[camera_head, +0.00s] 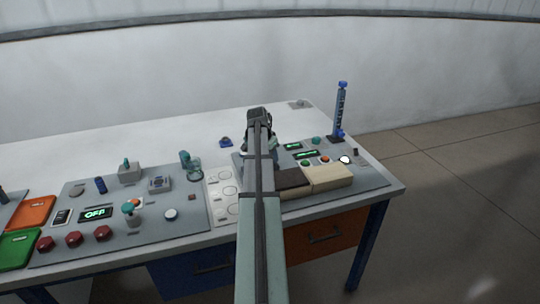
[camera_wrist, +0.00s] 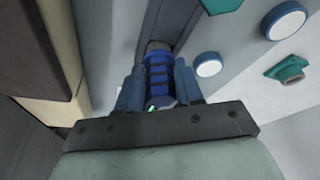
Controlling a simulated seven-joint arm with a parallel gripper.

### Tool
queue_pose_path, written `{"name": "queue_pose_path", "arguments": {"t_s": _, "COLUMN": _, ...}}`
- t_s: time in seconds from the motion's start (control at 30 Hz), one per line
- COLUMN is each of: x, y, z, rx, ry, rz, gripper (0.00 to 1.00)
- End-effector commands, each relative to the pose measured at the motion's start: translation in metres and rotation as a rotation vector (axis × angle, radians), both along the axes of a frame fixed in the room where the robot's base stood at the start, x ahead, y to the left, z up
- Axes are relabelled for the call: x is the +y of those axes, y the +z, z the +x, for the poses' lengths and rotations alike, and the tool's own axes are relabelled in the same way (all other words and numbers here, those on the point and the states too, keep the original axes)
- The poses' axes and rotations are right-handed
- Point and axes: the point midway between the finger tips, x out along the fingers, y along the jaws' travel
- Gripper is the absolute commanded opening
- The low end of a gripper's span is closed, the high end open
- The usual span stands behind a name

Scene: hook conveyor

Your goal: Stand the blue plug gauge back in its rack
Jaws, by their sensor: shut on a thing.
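The blue plug gauge (camera_wrist: 157,70), dark blue with ribbed bands, is between the two blue-grey fingers of my gripper (camera_wrist: 158,88) in the wrist view. The fingers are shut on its sides. Its far end points to a dark grey strip or channel (camera_wrist: 168,22); I cannot tell whether it touches it. In the head view my arm covers the gauge and most of the gripper, which is over the right-hand panel. I cannot clearly make out the rack in either view.
A dark brown block and a cream block (camera_head: 329,177) lie right of my arm. A tall blue post (camera_head: 341,110) stands at the panel's back right. Buttons and green displays (camera_head: 300,155) are near it. The left panel (camera_head: 130,225) holds several knobs and switches. The table's back is mostly clear.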

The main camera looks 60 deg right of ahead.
Motion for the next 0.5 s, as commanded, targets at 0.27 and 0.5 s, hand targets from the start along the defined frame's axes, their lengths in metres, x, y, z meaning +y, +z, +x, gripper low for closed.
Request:
{"name": "queue_pose_path", "arguments": {"t_s": 0.27, "x": 0.0001, "y": -0.0049, "z": 0.0, "rx": 0.0, "ry": 0.0, "rz": 0.0, "gripper": 0.05}}
{"name": "queue_pose_path", "arguments": {"t_s": 0.5, "x": 0.0001, "y": -0.0088, "z": -0.0001, "rx": 0.0, "ry": 0.0, "rz": 0.0, "gripper": 0.05}}
